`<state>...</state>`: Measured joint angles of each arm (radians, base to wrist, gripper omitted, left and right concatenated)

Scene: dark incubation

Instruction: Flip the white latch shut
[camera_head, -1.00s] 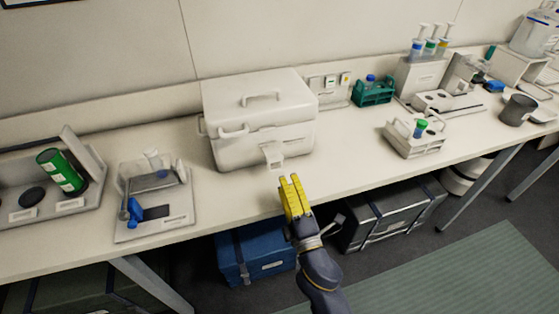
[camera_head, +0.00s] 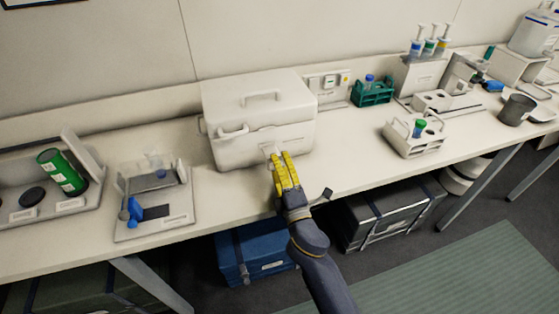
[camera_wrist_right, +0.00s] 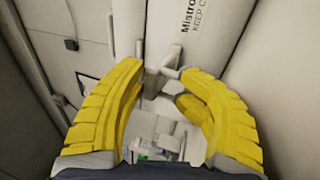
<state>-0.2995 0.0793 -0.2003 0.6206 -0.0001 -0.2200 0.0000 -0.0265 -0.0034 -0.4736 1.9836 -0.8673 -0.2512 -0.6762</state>
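The white latch (camera_head: 268,149) is on the front of the closed white box (camera_head: 225,100), which stands on the bench against the wall. My right gripper (camera_head: 281,156) is at the latch and hides most of it in the head view. In the right wrist view the yellow fingers (camera_wrist_right: 163,72) are curved and apart, with the pale latch (camera_wrist_right: 153,82) between their tips. I cannot tell whether they touch it, nor its exact angle. My left gripper is not in view.
A device with a blue part (camera_head: 152,195) stands left of the box. A white tube rack (camera_head: 415,142) and a green rack (camera_head: 372,94) are to its right. The bench front right of the gripper is clear. A blue case (camera_head: 255,252) sits below.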

